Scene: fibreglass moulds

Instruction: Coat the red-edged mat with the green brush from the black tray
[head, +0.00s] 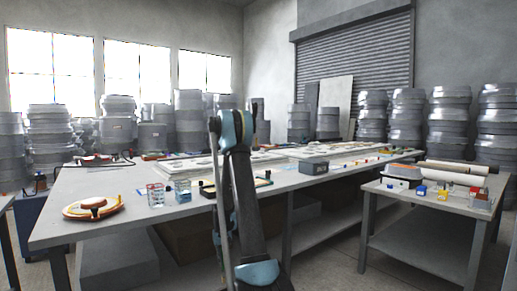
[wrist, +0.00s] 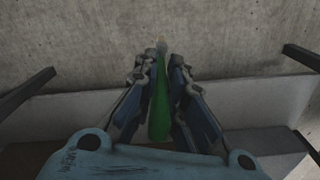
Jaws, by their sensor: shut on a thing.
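In the wrist view my gripper (wrist: 159,72) is shut on the green brush (wrist: 160,108). The brush's green handle lies between the fingers, and its pale tip points away from my wrist. In the head view my raised arm stands in front of the long table and hides part of it; the fingers cannot be made out there.
The long grey table (head: 131,187) carries a round orange-rimmed item (head: 93,208), clear cups (head: 156,195) and pale flat panels (head: 190,167). A smaller table (head: 432,207) at right holds rolls (head: 455,173) and small coloured pots. Bare concrete floor (wrist: 70,40) fills the upper wrist view.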

